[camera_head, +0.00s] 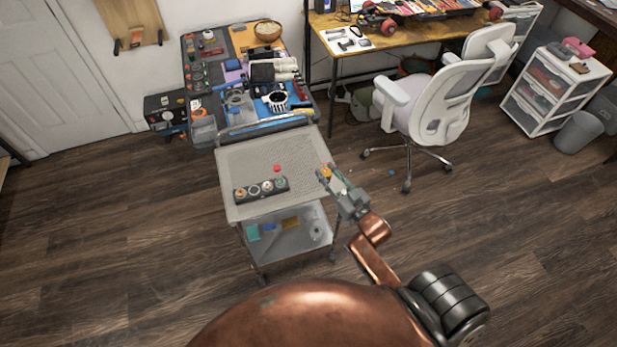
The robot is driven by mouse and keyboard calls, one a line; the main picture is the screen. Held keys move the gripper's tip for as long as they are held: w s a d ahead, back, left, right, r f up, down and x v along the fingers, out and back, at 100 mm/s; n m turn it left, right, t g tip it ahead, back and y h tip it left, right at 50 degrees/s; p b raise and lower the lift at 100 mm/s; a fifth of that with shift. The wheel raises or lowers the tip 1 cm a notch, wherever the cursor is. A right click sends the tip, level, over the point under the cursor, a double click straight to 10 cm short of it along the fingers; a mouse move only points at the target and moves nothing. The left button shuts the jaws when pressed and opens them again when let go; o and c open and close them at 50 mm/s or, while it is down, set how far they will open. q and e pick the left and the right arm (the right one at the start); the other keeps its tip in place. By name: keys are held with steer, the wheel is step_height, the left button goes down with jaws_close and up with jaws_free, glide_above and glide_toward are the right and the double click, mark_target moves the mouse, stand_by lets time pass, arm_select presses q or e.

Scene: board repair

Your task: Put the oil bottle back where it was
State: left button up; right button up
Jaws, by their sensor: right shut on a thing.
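My right gripper (330,178) is at the right edge of the grey cart (243,162), over or just beside its top. It is shut on a small orange-yellow thing (326,171), which seems to be the oil bottle. The fingers hide part of it, and it is too small to make out its shape. I cannot tell whether it touches the cart top. My left gripper is not in view.
A dark holder (261,189) with several round parts and a small red object (277,168) sit on the cart top. The rest of the top is mostly clear. Behind stands a crowded workbench (285,45). A white chair (440,100) stands to the right.

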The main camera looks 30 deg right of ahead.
steer(key=w+f, duration=0.2)
steer(key=w, duration=0.1)
steer(key=w+a+f+b, duration=0.1)
steer(key=w+f, duration=0.2)
steer(key=w+a+f+b, duration=0.1)
steer(key=w+f, duration=0.1)
steer(key=w, duration=0.1)
steer(key=shift+f, duration=0.35)
step_height(320, 180, down, 4)
steer(key=shift+w+r+b, duration=0.15)
steer(key=shift+r+b, duration=0.1)
steer(key=shift+b, duration=0.2)
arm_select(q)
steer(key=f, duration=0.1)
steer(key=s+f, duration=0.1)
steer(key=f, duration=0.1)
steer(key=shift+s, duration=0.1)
arm_select(e)
steer(key=o, duration=1.2)
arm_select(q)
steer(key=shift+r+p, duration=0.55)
arm_select(e)
steer(key=s, duration=1.2)
steer(key=shift+d, duration=0.15)
